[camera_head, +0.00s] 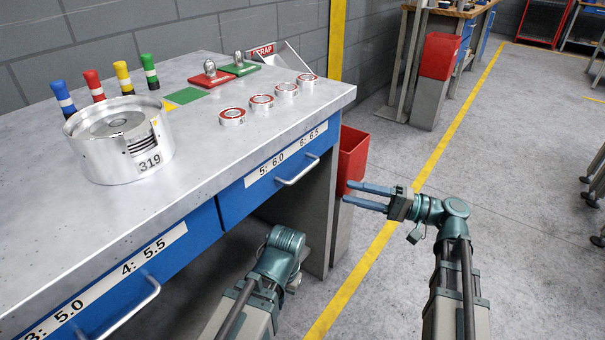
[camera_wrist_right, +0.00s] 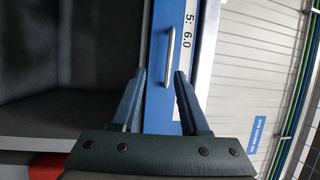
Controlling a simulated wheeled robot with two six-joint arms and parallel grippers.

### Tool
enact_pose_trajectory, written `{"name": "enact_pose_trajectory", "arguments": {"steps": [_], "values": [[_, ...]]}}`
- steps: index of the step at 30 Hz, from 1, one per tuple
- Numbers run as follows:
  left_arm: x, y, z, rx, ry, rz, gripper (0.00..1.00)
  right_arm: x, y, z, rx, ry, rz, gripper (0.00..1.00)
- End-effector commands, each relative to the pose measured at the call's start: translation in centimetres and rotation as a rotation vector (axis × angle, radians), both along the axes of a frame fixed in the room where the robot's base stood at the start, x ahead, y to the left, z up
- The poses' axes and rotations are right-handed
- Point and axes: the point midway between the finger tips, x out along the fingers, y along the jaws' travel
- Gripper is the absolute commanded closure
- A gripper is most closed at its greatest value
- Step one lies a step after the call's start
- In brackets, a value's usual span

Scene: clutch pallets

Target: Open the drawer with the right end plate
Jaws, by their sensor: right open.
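The right-hand blue drawer (camera_head: 236,200) is shut under the bench top. Its label reads "5: 6.0 6: 6.5", and it has a silver bar handle (camera_head: 298,172). The left-hand drawer (camera_head: 190,240), labelled "3: 5.0 4: 5.5", is also shut. A silver drum (camera_head: 100,158) marked 319 stands on the bench. My right gripper (camera_head: 348,193) is open and empty, to the right of the handle and apart from it. In the right wrist view the handle (camera_wrist_right: 170,55) appears ahead between the fingertips (camera_wrist_right: 160,76). My left arm shows near the bench leg, but its gripper does not.
Several red-and-silver rings (camera_head: 261,102) lie on the bench top (camera_head: 190,130). Several coloured markers stand behind the drum. A red bin (camera_head: 352,155) stands beside the bench's right end, close to my right gripper.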

Motion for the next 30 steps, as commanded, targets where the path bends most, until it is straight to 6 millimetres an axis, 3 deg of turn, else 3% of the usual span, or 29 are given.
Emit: {"name": "enact_pose_trajectory", "arguments": {"steps": [5, 11, 30], "values": [[0.0, 0.0, 0.0, 0.0, 0.0, 0.0, 1.0, 0.0, -0.8, 1.3, 0.055, -0.023, -0.006, 0.55], [0.0, 0.0, 0.2, 0.0, 0.0, 0.0, 1.0, 0.2, 0.0, 1.5, 0.055, -0.023, -0.002, 0.55], [0.0, 0.1, 2.2, 0.004, 0.0, 0.004, 1.0, 2.7, 10.9, 3.4, 0.053, -0.021, -0.001, 0.55]]}}
